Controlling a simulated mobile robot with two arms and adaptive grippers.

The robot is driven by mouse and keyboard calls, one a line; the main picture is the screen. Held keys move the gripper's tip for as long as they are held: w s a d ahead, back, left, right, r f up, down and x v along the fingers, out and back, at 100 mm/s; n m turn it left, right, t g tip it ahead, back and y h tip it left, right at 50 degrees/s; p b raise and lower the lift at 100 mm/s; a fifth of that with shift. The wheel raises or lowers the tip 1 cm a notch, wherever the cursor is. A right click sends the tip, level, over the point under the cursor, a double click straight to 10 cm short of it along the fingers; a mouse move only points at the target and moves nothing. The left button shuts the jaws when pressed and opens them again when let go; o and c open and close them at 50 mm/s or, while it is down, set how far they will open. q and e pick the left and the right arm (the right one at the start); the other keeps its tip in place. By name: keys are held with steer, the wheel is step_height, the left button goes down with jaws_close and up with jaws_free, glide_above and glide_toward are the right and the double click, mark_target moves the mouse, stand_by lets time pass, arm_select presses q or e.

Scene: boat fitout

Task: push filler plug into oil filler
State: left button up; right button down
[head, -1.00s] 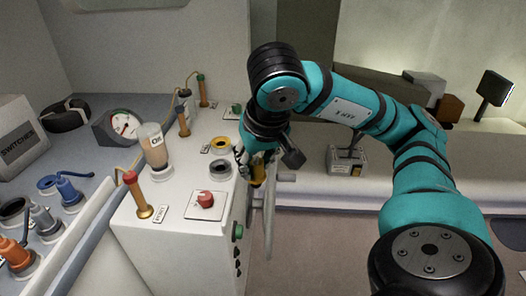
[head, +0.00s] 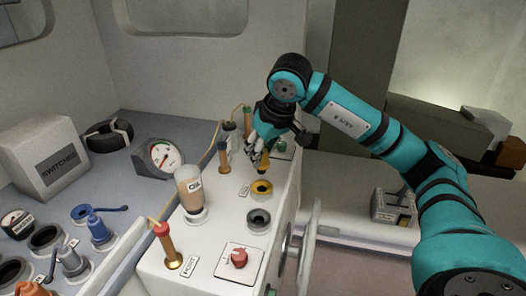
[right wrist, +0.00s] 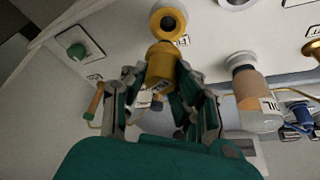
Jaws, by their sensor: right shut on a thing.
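The yellow filler plug (head: 263,167) is in my right gripper (head: 259,154), whose fingers are shut on it. It also shows between the fingers in the right wrist view (right wrist: 161,60). The oil filler (head: 262,187), a yellow ring with a dark opening, sits on top of the white engine box (head: 212,246). The plug is close to the filler, just behind it in the head view. In the right wrist view the filler's dark opening (right wrist: 168,21) is still visible, beside the plug's end. Whether they touch is unclear. My left gripper is out of view.
A grey ring port (head: 258,219) lies in front of the filler. An oil bottle (head: 189,192), a red-topped dipstick (head: 168,246) and a red knob (head: 239,258) stand on the box. Thin posts and a green knob (head: 281,146) are close to the gripper.

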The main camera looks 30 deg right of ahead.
mark_target(262, 162)
steer(key=shift+d+f+b, duration=0.1)
steer(key=shift+f+b, duration=0.25)
steer(key=shift+f, duration=0.3)
steer(key=shift+f+b, duration=0.35)
steer(key=shift+f, duration=0.15)
steer(key=shift+f+b, duration=0.35)
steer(key=shift+f, duration=0.15)
steer(key=shift+f+b, duration=0.7)
steer(key=shift+f, duration=0.1)
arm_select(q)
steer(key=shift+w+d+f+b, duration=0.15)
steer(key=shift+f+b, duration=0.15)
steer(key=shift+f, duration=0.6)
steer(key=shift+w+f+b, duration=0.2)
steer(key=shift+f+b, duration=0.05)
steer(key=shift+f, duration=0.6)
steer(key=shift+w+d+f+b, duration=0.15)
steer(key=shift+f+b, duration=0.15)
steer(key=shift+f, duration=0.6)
arm_select(e)
steer(key=shift+f, duration=0.95)
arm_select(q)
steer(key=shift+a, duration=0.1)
arm_select(e)
steer(key=c, duration=1)
jaws_free()
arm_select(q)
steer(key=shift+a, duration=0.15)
arm_select(e)
steer(key=shift+r, duration=0.1)
